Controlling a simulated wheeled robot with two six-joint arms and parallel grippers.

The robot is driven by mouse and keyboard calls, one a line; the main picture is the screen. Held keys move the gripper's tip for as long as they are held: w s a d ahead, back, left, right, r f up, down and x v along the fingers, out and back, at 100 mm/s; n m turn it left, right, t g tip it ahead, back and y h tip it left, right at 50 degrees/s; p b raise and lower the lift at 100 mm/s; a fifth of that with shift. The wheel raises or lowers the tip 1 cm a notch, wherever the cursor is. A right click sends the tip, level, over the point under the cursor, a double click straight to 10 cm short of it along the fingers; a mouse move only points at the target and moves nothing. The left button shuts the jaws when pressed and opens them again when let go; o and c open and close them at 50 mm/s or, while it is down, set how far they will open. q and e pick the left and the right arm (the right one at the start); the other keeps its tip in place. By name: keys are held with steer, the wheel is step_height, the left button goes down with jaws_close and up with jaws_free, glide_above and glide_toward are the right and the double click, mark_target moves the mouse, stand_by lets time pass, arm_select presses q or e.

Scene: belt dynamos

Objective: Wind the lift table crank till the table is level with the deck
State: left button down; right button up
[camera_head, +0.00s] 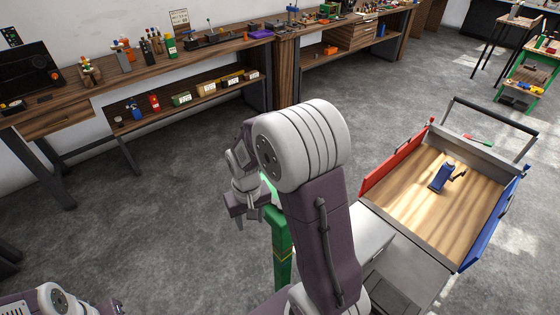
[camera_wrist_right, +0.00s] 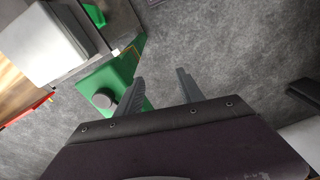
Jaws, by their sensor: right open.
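A green post (camera_head: 281,248) stands below my right arm, partly hidden by it. In the right wrist view a green part (camera_wrist_right: 118,78) carries a grey round knob (camera_wrist_right: 104,98), possibly the crank handle; I cannot tell for sure. My right gripper (camera_head: 246,203) is at the left of the green post's top. In the wrist view its two fingers (camera_wrist_right: 161,92) are apart with only floor between them, and the knob lies just left of the left finger. The table and deck heights cannot be told. Part of my left arm shows at the bottom left; its fingers are out of frame.
A wood-floored cart (camera_head: 410,208) with red and blue sides stands at the right, holding a blue tool (camera_head: 441,177). A pale grey box (camera_head: 362,240) lies between it and my arm. A long workbench (camera_head: 130,75) lines the wall. Open floor lies at the left.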

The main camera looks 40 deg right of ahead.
steer(key=w+d+r+m+p, duration=0.1)
steer(key=w+d+r+p, duration=0.1)
steer(key=w, duration=0.1)
steer(key=w+d+r+m+p, duration=0.1)
steer(key=w+d+r+p, duration=0.4)
steer(key=w+d+r, duration=0.1)
steer(key=w, duration=0.1)
steer(key=shift+d+r+m+g, duration=0.2)
steer(key=shift+d+m+g, duration=0.05)
steer(key=shift+m+g, duration=0.15)
steer(key=shift+s+d+f, duration=0.1)
steer(key=shift+f, duration=0.05)
steer(key=f+p, duration=0.1)
steer(key=f, duration=0.3)
steer(key=f+p, duration=0.1)
steer(key=f, duration=0.3)
steer(key=shift+w+f, duration=0.2)
steer(key=shift+f, duration=0.05)
arm_select(q)
step_height(320, 180, up, 13)
steer(key=shift+w+d+r, duration=0.15)
steer(key=shift+w+d, duration=0.05)
steer(key=shift+w, duration=0.15)
arm_select(e)
steer(key=shift+d+f, duration=0.1)
steer(key=shift+f, duration=0.25)
steer(key=shift+c, duration=0.4)
jaws_close()
